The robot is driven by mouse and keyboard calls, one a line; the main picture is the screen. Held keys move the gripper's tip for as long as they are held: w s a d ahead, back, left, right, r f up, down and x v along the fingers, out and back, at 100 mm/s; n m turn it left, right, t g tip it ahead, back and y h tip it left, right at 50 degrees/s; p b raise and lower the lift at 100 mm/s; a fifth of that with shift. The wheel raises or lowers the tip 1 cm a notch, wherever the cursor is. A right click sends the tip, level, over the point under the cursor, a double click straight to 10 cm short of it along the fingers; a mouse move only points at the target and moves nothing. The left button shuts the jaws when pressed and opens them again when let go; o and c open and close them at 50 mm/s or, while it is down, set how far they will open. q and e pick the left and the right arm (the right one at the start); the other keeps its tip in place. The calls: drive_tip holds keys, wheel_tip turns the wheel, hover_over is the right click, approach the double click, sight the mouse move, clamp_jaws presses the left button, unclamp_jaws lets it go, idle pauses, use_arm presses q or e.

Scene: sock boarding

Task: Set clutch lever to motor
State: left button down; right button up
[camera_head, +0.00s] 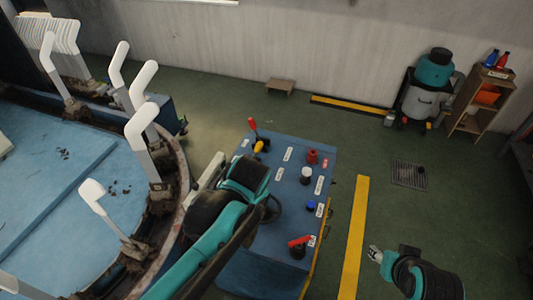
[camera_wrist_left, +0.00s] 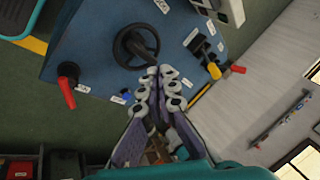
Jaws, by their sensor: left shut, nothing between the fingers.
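The blue control panel (camera_head: 285,225) carries several levers and knobs with white labels too small to read; I cannot tell which lever is the clutch. A red-tipped lever (camera_head: 252,125) and a yellow-tipped lever (camera_head: 260,146) stand at its far left corner. In the left wrist view, the yellow tip (camera_wrist_left: 214,70) and a red tip (camera_wrist_left: 238,69) are right of my left gripper (camera_wrist_left: 158,73). That gripper is shut and empty, fingertips close to the black handwheel (camera_wrist_left: 136,45); contact is unclear. My right gripper (camera_head: 375,254) is small, right of the panel.
A red handle (camera_head: 300,241) is at the panel's near end; it also shows in the left wrist view (camera_wrist_left: 67,90). Red (camera_head: 312,156), white-topped (camera_head: 306,174) and blue (camera_head: 310,205) knobs line the right side. A machine with white paddles (camera_head: 141,125) stands left.

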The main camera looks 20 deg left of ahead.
use_arm(q)
drive_tip(key=w+d+f+m+g+y, duration=0.1)
drive_tip(key=w+m+y, duration=0.1)
drive_tip(key=w+m, duration=0.4)
drive_tip(key=w+d+f+m+y, duration=0.1)
drive_tip(key=w+f+m+y, duration=0.2)
drive_tip(key=w, duration=0.5)
drive_tip(key=w+d+f+m+y, duration=0.4)
drive_tip(key=w+d+f+m, duration=0.1)
drive_tip(key=w+m, duration=0.2)
drive_tip(key=shift+w+d+f+m+b, duration=0.15)
drive_tip(key=shift+d+m+b, duration=0.15)
drive_tip(key=shift+m, duration=0.5)
drive_tip(key=shift+a, duration=0.15)
drive_tip(key=b, duration=0.3)
approach(255, 153)
wheel_tip(255, 153, down, 3)
drive_tip(key=a+r, duration=0.1)
drive_tip(key=w+a+r, duration=0.1)
drive_tip(key=shift+w+a+b, duration=0.25)
drive_tip(key=shift+w+b, duration=0.1)
drive_tip(key=shift+b, duration=0.05)
drive_tip(key=shift+a, duration=0.1)
